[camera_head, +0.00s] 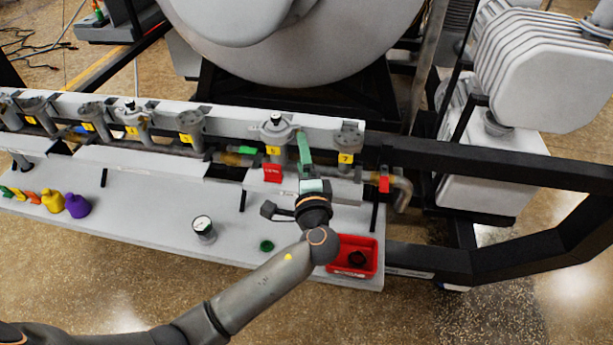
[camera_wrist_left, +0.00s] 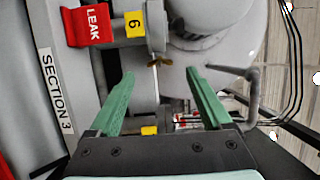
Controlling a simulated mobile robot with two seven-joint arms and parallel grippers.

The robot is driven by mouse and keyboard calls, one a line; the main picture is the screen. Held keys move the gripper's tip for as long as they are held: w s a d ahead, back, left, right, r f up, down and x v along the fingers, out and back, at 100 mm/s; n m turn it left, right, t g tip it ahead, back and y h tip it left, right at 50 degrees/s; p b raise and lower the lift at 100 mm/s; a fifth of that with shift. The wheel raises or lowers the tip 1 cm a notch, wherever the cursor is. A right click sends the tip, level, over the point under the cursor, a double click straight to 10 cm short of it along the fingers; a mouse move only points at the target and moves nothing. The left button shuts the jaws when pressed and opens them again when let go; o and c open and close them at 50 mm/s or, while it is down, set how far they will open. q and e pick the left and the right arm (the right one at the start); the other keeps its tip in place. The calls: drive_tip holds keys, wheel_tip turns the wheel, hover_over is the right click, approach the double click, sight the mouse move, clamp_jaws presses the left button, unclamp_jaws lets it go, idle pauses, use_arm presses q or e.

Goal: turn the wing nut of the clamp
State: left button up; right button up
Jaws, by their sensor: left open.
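The brass wing nut (camera_wrist_left: 160,62) of the clamp shows in the left wrist view, beside the grey fitting (camera_wrist_left: 156,25) with the yellow label 6. A thin pale rod runs down from it in the picture. My left gripper (camera_wrist_left: 160,73) is open, with its two green fingers to either side of the wing nut in the picture and nothing held. I cannot tell how far ahead of the fingertips the nut lies. In the head view my left gripper (camera_head: 304,142) is just right of fitting 6 (camera_head: 277,130); I cannot make out the nut there.
A red LEAK tag (camera_wrist_left: 87,25) hangs beside label 6. Fitting 7 (camera_head: 348,137) stands close on the right. A red tray (camera_head: 366,243) with a dark part, a gauge (camera_head: 203,229) and a green cap (camera_head: 266,246) are on the grey shelf.

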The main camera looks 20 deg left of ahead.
use_arm(q)
drive_tip(key=v, duration=0.7)
drive_tip(key=shift+s+b, duration=0.15)
drive_tip(key=shift+b, duration=0.25)
